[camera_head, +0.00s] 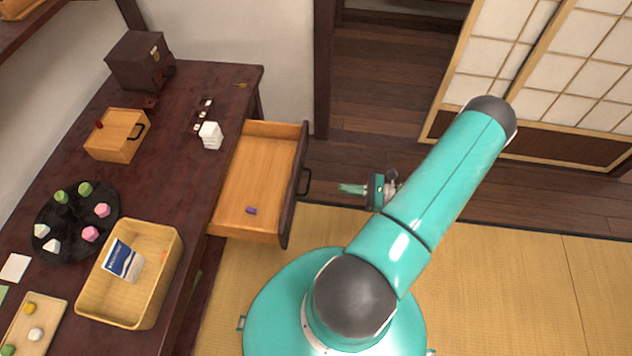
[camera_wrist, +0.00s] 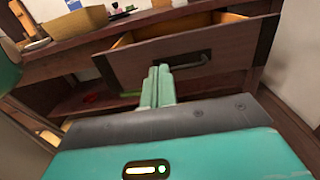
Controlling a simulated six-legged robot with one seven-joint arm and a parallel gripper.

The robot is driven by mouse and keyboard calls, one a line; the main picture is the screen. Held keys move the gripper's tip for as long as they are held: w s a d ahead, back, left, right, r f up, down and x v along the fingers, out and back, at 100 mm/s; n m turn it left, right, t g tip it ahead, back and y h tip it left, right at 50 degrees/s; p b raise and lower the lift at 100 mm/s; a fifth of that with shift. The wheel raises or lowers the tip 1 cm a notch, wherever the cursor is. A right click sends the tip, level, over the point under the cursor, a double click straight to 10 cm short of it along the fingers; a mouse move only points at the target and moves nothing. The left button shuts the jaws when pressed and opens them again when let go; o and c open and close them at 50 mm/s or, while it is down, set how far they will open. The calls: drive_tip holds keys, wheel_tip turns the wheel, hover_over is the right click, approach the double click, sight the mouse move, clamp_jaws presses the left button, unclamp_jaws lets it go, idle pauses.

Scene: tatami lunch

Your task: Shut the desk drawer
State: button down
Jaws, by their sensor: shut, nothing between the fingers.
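The desk drawer (camera_head: 258,185) stands pulled out from the right side of the dark wooden desk (camera_head: 185,100). Its light wood inside shows, with a small purple item (camera_head: 251,210) lying in it. Its dark front with a black bar handle (camera_head: 306,180) faces my gripper (camera_head: 345,189). My gripper is shut and empty, to the right of the drawer front and apart from it in the head view. In the wrist view my shut fingers (camera_wrist: 158,85) point at the drawer front (camera_wrist: 140,65), and their tips overlap the left end of the handle (camera_wrist: 195,62). Contact cannot be told there.
On the desk are a wooden box with a handle (camera_head: 117,135), a dark box (camera_head: 140,60), a white stack (camera_head: 210,135), a round black tray (camera_head: 65,245) and a light basket (camera_head: 168,270). Tatami floor (camera_head: 500,290) lies clear to the right.

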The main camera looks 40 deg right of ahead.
sight(295, 182)
drive_tip(key=x, duration=1.3)
drive_tip(key=shift+a, duration=0.1)
drive_tip(key=x, duration=1.9)
drive_tip(key=shift+w+a, duration=0.1)
drive_tip(key=shift+a, duration=0.05)
